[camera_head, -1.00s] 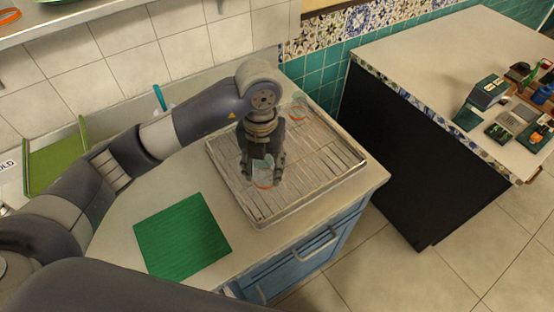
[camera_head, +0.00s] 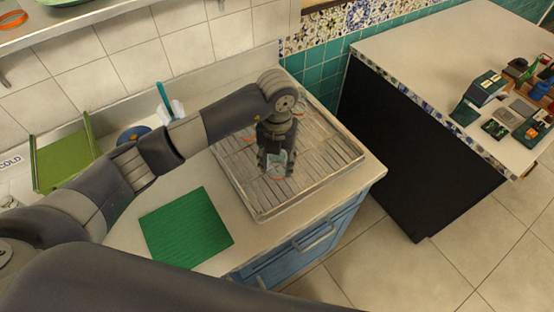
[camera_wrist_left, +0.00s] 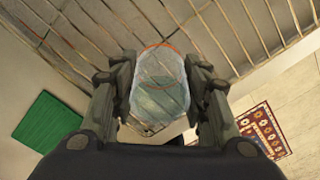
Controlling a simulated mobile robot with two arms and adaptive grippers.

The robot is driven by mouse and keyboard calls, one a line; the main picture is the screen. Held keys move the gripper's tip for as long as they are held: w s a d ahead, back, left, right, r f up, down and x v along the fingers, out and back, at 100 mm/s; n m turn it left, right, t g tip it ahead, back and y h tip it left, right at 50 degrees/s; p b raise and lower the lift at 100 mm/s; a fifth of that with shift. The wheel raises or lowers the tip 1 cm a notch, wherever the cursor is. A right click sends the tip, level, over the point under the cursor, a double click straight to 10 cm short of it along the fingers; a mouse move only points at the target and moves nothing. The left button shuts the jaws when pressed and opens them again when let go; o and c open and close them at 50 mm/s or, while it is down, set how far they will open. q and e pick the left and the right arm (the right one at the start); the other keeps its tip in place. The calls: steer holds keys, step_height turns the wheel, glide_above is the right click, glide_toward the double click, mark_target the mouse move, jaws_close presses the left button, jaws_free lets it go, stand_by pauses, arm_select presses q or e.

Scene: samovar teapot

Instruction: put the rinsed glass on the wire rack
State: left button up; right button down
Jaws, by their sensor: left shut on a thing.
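My left gripper (camera_head: 277,163) is shut on a clear glass (camera_head: 276,168) with an orange rim. It holds the glass over the middle of the wire rack (camera_head: 335,165). In the left wrist view the glass (camera_wrist_left: 160,88) sits between the two fingers, its orange rim on the side towards the rack wires (camera_wrist_left: 225,35). I cannot tell whether the glass touches the rack. Another orange-rimmed thing (camera_head: 300,113) shows at the rack's back, mostly hidden by my wrist. My right gripper is not in view.
A green mat (camera_head: 187,230) lies on the counter in front of the rack. A green tray (camera_head: 65,163) stands at the left, with a blue round thing (camera_head: 133,133) near it. A second counter (camera_head: 440,60) at the right holds several small items. The rack's right side is clear.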

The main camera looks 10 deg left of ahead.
arm_select(q)
steer(key=o, duration=1)
steer(key=shift+f, duration=0.1)
steer(key=shift+r, duration=0.3)
step_height(320, 180, up, 11)
steer(key=shift+f+b, duration=0.15)
steer(key=shift+b, duration=1.1)
steer(key=shift+r, duration=0.55)
